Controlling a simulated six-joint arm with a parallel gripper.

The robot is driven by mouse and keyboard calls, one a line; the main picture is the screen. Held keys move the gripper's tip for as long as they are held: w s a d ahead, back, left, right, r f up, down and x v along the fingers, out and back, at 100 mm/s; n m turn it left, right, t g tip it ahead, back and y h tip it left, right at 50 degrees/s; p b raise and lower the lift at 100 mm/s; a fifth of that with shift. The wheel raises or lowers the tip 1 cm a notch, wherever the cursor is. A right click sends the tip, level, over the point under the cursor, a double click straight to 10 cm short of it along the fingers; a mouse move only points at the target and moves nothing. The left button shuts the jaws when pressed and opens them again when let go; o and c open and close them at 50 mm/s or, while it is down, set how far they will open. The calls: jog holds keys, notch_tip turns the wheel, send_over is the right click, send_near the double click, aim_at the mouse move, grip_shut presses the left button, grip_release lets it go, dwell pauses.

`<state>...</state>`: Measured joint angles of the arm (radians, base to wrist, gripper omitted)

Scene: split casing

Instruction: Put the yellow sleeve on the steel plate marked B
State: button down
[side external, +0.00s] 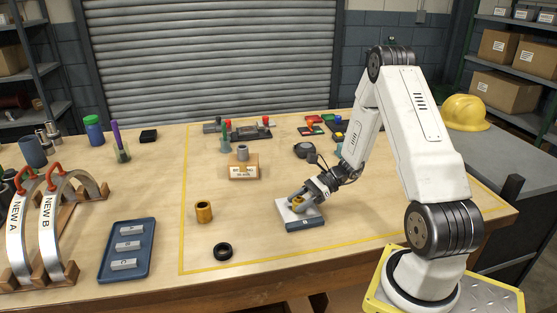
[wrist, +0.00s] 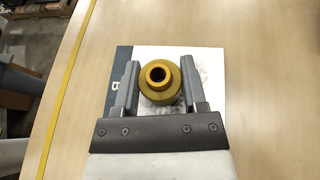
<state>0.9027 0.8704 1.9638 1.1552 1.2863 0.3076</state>
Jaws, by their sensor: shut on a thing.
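My gripper (wrist: 160,85) is shut on a yellow sleeve (wrist: 160,73), a stepped round part with a dark bore, seen end-on between the two fingers in the wrist view. In the side view the sleeve (side external: 297,203) is partly hidden by my gripper (side external: 303,199). It is over the pale top of the steel plate (side external: 312,216), on it or very close above; I cannot tell which. The plate also shows behind the sleeve in the wrist view (wrist: 210,62), with a letter B on its dark border strip at left.
Another golden cylinder (side external: 203,212) and a black ring (side external: 223,252) stand left of the plate. A blue tray (side external: 148,245) and arched NEW A and NEW B pieces are further left. Bench around the plate is clear.

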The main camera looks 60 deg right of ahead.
jog(key=shift+f, duration=0.15)
jog(key=shift+c, duration=0.7)
grip_release()
jog(key=shift+s+d+r, duration=0.15)
jog(key=shift+d+r, duration=0.05)
jog(key=shift+r, duration=0.05)
jog(key=shift+v, duration=3.5)
